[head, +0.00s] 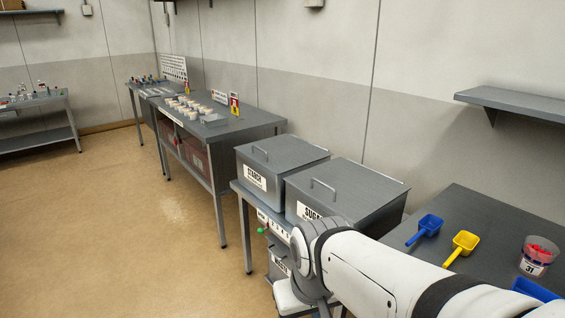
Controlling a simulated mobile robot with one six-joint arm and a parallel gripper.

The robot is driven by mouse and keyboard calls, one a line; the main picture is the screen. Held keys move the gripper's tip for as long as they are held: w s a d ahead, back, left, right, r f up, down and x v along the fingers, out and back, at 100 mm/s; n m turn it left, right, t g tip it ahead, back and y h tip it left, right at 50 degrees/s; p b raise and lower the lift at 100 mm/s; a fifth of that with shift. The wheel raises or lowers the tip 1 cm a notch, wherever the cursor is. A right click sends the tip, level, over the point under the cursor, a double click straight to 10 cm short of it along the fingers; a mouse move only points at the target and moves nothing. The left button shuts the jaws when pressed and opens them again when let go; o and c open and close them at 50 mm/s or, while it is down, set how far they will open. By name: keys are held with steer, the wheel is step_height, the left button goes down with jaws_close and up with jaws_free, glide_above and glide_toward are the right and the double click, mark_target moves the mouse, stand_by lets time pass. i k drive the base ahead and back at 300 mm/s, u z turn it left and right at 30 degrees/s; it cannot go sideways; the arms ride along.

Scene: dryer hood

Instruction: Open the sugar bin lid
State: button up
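The sugar bin (300,208) is a grey box with a white label reading "SUGA…", the rest of it hidden behind my arm. Its flat grey lid (357,192) is down and looks closed. A thin bar handle (323,186) stands on the lid near its left side. My white arm reaches in from the lower right, in front of the bin, and bends down at a joint below the label. My gripper's fingers do not show. The bin's lower front and right part are partly hidden by the arm.
A similar lidded starch bin (283,152) stands just left of it. A right-hand table (480,215) holds a blue scoop (430,223), a yellow scoop (464,242) and a tub (537,257) of red pieces. A wall shelf (515,101) is above. The floor (150,225) at left is clear.

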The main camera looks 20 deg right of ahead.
mark_target(355, 191)
steer(key=z, duration=0.15)
steer(key=i, duration=0.95)
steer(key=z, duration=0.25)
